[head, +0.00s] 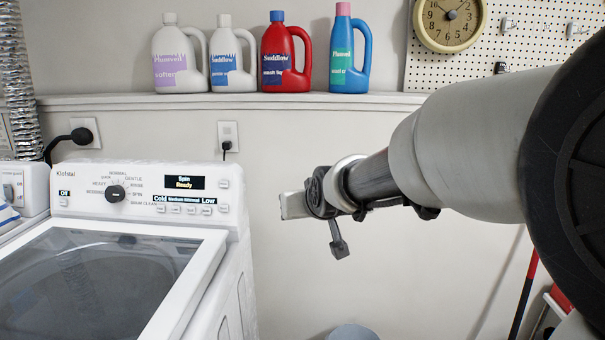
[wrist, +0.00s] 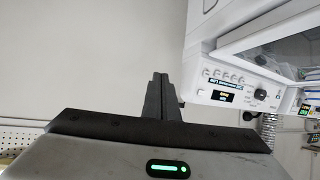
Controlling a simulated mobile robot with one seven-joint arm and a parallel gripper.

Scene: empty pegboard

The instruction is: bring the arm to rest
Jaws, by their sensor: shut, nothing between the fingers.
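My arm (head: 450,150) reaches in from the right of the head view, held out level in front of the bare wall. The end of my arm is near the middle of that view, to the right of the washing machine (head: 225,260) and apart from it. My gripper (wrist: 160,78) shows in the wrist view with its dark fingers together and nothing between them. The fingertips are too small to make out clearly in the head view.
Several detergent bottles (head: 286,55) stand on the ledge (head: 260,100) behind. A clock (head: 450,20) hangs by the pegboard (head: 535,45). A grey rounded object (head: 352,332) is low below my arm.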

